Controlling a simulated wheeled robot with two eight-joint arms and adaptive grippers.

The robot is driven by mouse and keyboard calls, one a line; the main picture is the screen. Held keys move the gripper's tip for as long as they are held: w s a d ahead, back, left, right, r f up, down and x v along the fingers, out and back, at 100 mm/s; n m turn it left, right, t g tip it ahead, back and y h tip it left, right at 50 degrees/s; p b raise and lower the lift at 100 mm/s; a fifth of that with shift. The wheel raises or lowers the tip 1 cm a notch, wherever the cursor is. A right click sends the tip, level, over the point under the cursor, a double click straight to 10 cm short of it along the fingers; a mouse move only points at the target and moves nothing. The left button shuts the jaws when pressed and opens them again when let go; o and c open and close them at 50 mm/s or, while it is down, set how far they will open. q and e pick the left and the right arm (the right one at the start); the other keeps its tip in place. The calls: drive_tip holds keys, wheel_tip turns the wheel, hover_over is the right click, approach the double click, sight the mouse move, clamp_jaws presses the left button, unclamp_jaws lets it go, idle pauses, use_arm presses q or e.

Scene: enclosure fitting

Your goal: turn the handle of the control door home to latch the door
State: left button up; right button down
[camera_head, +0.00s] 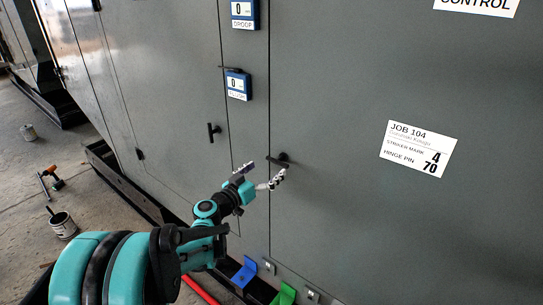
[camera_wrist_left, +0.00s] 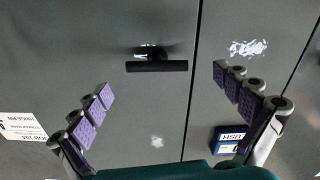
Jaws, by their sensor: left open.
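The control door (camera_head: 340,90) is the large dark grey panel on the right of the head view, under a CONTROL label (camera_head: 478,4). It looks flush, or nearly so, with the panel on its left. Its black T-shaped handle (camera_head: 280,160) sits beside the vertical seam. In the left wrist view the handle (camera_wrist_left: 157,66) has its bar lying across the picture, square to the seam. My left gripper (camera_head: 264,173) is open just in front of the handle. In the left wrist view its fingers (camera_wrist_left: 163,88) are spread either side of the handle, apart from it.
Another black handle (camera_head: 213,131) stands upright on the left door. A JOB 104 label (camera_head: 418,148) is on the control door. Blue (camera_head: 244,272) and green (camera_head: 284,295) brackets sit below. A can (camera_head: 62,225) and tools lie on the floor.

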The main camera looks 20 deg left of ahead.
sight(275, 163)
use_arm(q)
drive_tip(key=x, duration=0.6)
drive_tip(key=shift+d, duration=0.2)
drive_tip(key=shift+a, duration=0.1)
drive_tip(key=c, duration=1.1)
